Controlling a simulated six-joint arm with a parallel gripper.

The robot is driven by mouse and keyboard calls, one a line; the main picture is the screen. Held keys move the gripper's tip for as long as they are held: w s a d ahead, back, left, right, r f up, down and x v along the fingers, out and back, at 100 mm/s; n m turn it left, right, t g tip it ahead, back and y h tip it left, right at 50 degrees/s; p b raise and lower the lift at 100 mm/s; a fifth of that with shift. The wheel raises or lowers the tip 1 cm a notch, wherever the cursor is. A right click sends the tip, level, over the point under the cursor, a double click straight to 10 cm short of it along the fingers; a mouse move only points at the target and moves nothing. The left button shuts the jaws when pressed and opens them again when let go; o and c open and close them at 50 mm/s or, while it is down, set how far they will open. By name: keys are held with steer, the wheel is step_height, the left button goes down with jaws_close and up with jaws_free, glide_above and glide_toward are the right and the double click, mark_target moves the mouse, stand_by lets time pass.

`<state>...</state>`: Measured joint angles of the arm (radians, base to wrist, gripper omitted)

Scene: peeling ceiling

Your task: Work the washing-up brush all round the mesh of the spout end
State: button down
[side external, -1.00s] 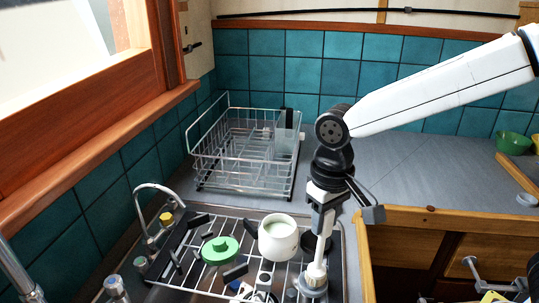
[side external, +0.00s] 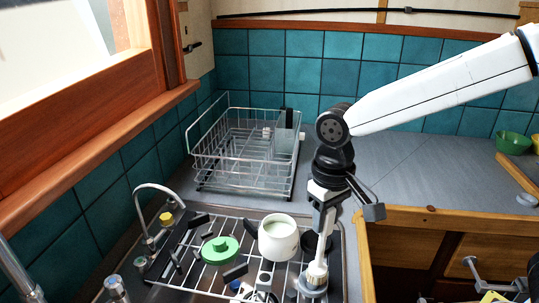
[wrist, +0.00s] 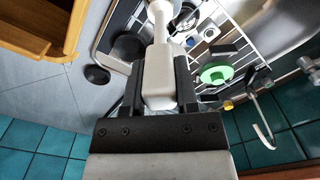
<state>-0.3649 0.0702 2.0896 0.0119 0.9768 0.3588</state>
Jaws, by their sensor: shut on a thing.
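My gripper (side external: 321,222) points down over the right part of the sink rack, shut on the white handle of the washing-up brush (side external: 318,268). The brush hangs nearly upright with its round grey head (side external: 310,289) low at the rack. In the wrist view the pale handle (wrist: 158,75) sits between the two dark fingers, and the head is cut off by the top edge. I cannot make out the spout end or its mesh clearly; small grey and white parts lie left of the brush head. Whether the bristles touch anything is hidden.
A white pot (side external: 278,238) and a green lid (side external: 220,249) stand on the wire rack (side external: 190,268) left of my gripper. A wire dish basket (side external: 245,160) stands behind. A curved tap (side external: 150,190) is at left. The grey counter (side external: 420,165) behind is largely clear.

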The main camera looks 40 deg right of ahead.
steer(key=shift+w, duration=0.35)
steer(key=shift+a+r, duration=0.1)
steer(key=shift+r, duration=2.95)
steer(key=shift+s+f, duration=0.15)
steer(key=shift+f, duration=2.3)
steer(key=c, duration=1.2)
jaws_free()
jaws_close()
